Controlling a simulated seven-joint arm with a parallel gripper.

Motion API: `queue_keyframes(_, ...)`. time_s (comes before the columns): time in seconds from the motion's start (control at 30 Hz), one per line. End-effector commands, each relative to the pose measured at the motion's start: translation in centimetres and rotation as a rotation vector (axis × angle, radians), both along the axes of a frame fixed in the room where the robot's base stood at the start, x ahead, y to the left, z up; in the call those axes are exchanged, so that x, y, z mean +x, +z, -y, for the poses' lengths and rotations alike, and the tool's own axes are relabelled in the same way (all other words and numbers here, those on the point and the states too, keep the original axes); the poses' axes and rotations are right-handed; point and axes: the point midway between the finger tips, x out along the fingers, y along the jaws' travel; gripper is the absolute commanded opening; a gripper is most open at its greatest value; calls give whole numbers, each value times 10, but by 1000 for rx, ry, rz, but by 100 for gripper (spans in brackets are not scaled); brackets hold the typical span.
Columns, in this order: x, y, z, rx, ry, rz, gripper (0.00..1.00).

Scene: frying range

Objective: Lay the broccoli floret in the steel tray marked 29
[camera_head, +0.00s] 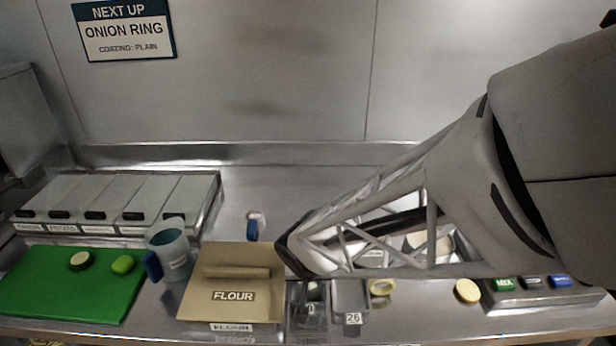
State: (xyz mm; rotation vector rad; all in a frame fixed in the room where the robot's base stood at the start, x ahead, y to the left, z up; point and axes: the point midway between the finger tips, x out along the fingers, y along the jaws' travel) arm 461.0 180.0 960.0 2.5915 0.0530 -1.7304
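I cannot make out a clear broccoli floret. A smooth green piece (123,264) lies on the green board at the left, beside a pale round slice with a dark rim (80,260). A small steel tray (352,294) at the front middle carries a label that looks like 26. Another small steel tray (306,322) stands left of it, its mark unreadable. I see no readable 29. My gripper (292,254) reaches in from the right, its dark tip beside the flour box and above the small trays. Its fingers and anything between them cannot be made out.
The lidded flour box (232,312), a blue-handled jug (171,252) and a row of labelled lidded bins (113,190) stand at left. A button panel (545,294) and round pale pieces (467,290) are at right. My arm hides the middle right of the counter.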

Motion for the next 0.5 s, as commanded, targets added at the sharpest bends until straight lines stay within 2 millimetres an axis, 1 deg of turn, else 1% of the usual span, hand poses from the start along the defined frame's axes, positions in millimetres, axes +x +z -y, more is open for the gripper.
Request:
queue_keyframes(0.27,0,0,0,0,0,0,41)
queue_keyframes(0.3,0,0,0,0,0,0,57)
queue_keyframes(0.47,0,0,0,0,0,0,81)
queue_keyframes(0.5,0,0,0,0,0,0,84)
